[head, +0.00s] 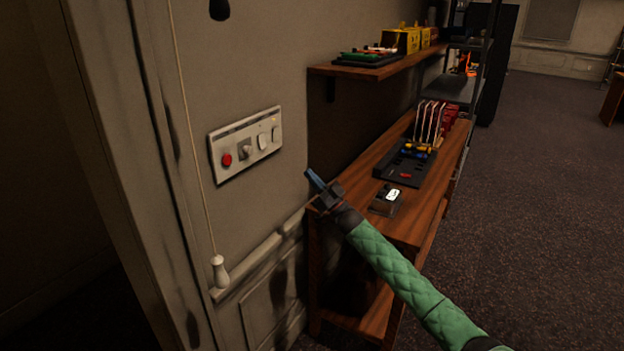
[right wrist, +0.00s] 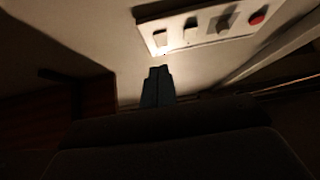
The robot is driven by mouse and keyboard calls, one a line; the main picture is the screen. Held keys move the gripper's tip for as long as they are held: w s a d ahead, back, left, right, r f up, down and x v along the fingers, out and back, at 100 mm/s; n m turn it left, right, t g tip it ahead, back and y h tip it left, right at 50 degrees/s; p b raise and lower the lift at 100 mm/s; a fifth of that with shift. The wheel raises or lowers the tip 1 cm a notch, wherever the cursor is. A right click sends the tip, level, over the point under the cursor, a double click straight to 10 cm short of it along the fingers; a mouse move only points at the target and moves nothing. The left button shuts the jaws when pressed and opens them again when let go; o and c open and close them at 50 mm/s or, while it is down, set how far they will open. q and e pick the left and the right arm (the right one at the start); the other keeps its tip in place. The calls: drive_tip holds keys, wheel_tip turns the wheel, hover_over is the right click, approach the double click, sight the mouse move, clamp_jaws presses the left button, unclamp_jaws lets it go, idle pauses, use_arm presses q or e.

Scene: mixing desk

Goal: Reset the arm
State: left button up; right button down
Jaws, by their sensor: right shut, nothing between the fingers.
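My right arm, in a green quilted sleeve, reaches in from the lower right of the head view. Its gripper (head: 315,180) is shut and empty, in front of the wall at the near left corner of the wooden desk. In the right wrist view the shut fingers (right wrist: 157,75) point toward the lower edge of a white wall panel. My left gripper is not in view.
The white switch panel (head: 245,145) has a red button and several switches. A pull cord with a white handle (head: 219,272) hangs left of it. The wooden desk (head: 408,228) holds a black tray (head: 411,172) and a small device (head: 385,200). A shelf (head: 345,73) is above; floor is clear at right.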

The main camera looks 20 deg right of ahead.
drive_tip(key=w+d+f+m+g+h, duration=0.25)
drive_tip(key=w+f+h, duration=0.35)
drive_tip(key=h, duration=0.8)
drive_tip(key=s+a+f+m+g+h, duration=0.1)
drive_tip(key=s+a+f+g+h, duration=0.2)
drive_tip(key=s+f+g, duration=0.35)
drive_tip(key=s+a+f+g, duration=0.3)
drive_tip(key=s+a+f, duration=0.2)
drive_tip(key=s+f, duration=0.7)
drive_tip(key=s+a+f+m+g+y, duration=0.1)
drive_tip(key=s+a+f+g, duration=0.3)
drive_tip(key=s+f, duration=0.8)
drive_tip(key=s+a+f+m+g, duration=0.1)
drive_tip(key=s+a+f+g, duration=0.2)
drive_tip(key=s, duration=3.1)
drive_tip(key=a+f, duration=0.4)
drive_tip(key=f, duration=0.6)
drive_tip(key=shift+s+y, duration=0.35)
drive_tip(key=shift+y, duration=0.05)
